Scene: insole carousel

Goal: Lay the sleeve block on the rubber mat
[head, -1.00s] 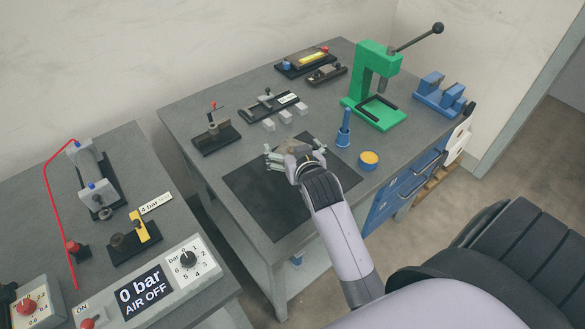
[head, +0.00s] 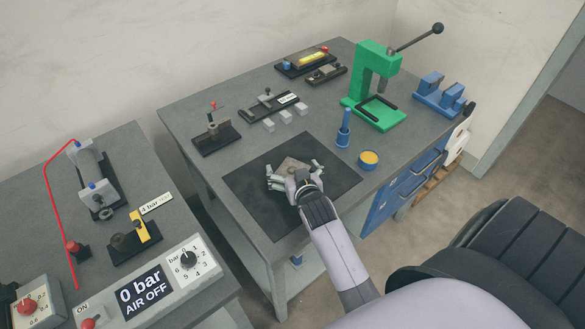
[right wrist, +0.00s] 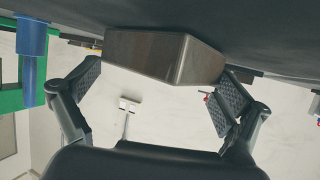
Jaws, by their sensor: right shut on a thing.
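The sleeve block (head: 291,163) is a grey-brown metal block over the back part of the black rubber mat (head: 262,209). My right gripper (head: 294,174) has its fingers on either side of the block and is shut on it. In the right wrist view the block (right wrist: 160,57) sits between the two finger pads, close against or just above the dark mat surface (right wrist: 270,30); I cannot tell whether it touches. The gripper hides the block's near side in the head view. My left gripper is not in view.
Several pale blocks (head: 285,117) lie behind the mat. A blue post tool (head: 344,128) and a yellow-topped tin (head: 369,159) stand to its right, with the green press (head: 373,90) behind. The mat's front and left parts are clear.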

